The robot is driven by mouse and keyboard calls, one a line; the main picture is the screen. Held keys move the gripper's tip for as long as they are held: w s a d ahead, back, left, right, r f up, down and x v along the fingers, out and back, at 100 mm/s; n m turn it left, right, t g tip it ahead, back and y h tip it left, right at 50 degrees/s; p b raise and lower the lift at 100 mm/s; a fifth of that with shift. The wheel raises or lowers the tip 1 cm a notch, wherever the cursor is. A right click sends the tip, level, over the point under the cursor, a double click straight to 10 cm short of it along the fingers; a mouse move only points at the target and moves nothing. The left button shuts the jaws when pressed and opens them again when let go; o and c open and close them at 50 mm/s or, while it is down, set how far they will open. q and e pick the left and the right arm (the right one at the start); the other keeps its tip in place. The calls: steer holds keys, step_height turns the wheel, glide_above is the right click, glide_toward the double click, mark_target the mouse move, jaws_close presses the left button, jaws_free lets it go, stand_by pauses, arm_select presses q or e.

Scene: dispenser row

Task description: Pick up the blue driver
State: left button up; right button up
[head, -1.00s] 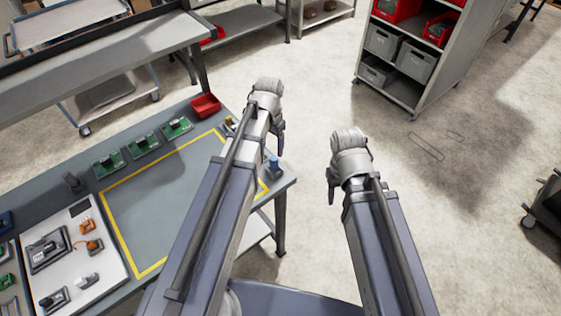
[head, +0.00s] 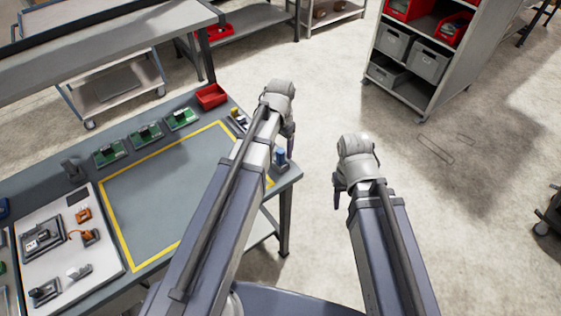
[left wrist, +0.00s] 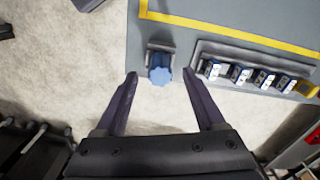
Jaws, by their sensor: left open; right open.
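The blue driver (head: 281,155) stands near the right corner of the grey workbench in the head view. In the left wrist view its lobed blue top (left wrist: 160,74) shows in a small grey holder (left wrist: 160,47) at the bench edge. My left gripper (head: 290,130) is beside and above that corner, its fingers largely hidden by the wrist. In the left wrist view my left gripper (left wrist: 158,78) is open and empty, with the driver's top between the finger lines; I cannot tell the height gap. My right gripper (head: 338,198) hangs over bare floor, apart from the bench.
A rack (left wrist: 245,87) with several white and blue items sits right of the driver in the left wrist view. A red bin (head: 211,96) and green boards (head: 146,134) line the bench's back. The yellow-framed area (head: 165,185) is clear. A shelf cart (head: 420,55) stands farther away.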

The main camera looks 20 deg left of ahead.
arm_select(q)
step_height(320, 180, down, 2)
steer(key=shift+f+b, duration=0.15)
steer(key=shift+b, duration=0.45)
jaws_close()
